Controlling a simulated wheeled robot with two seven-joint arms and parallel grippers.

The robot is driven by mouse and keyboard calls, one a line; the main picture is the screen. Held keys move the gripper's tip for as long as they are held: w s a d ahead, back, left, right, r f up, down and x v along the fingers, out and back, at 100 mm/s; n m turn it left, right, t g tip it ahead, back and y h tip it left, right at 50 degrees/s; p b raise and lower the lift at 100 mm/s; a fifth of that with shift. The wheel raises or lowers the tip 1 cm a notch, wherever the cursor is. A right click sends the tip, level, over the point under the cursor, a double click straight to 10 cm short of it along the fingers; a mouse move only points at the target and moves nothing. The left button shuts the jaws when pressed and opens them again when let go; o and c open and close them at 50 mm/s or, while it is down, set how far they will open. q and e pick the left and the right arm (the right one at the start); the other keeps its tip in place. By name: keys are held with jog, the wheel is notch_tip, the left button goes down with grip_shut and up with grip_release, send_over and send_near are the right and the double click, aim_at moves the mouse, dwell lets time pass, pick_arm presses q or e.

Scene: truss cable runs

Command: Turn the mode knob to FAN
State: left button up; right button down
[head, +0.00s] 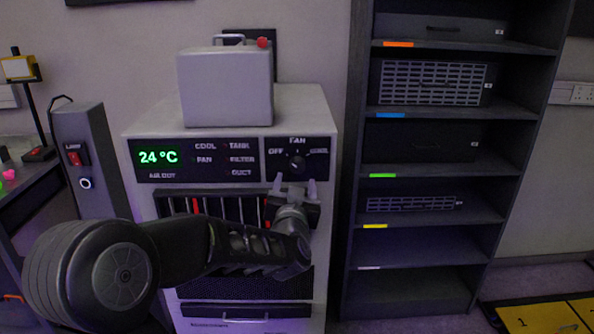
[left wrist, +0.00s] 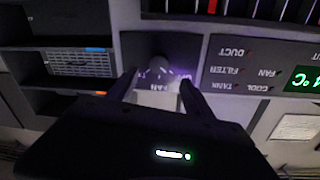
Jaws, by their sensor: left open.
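The mode knob (head: 297,162) is a small dark round knob on the black panel at the upper right of the white unit. Labels read OFF at its left, FAN above it, and a third label, too blurred to read, at its right. I cannot tell surely where its pointer stands. My left gripper (head: 295,184) is open just below and in front of the knob, its two fingers pointing up towards it. In the left wrist view the knob (left wrist: 158,65) lies ahead, between and beyond the fingertips (left wrist: 157,82), with nothing held. My right gripper is not in view.
A green "24 °C" display (head: 158,157) and mode labels sit left of the knob. A pale box (head: 226,90) with a handle stands on the unit. A dark shelf rack (head: 352,190) stands at the right. A post with a red switch (head: 76,155) stands at the left.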

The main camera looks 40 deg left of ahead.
aim_at(297, 168)
pick_arm(q)
jog(key=shift+w, duration=0.1)
jog(key=p+x, duration=0.1)
jog(key=x, duration=0.6)
jog(key=shift+w+a, duration=0.2)
jog(key=shift+w, duration=0.05)
grip_shut()
dwell(0.7)
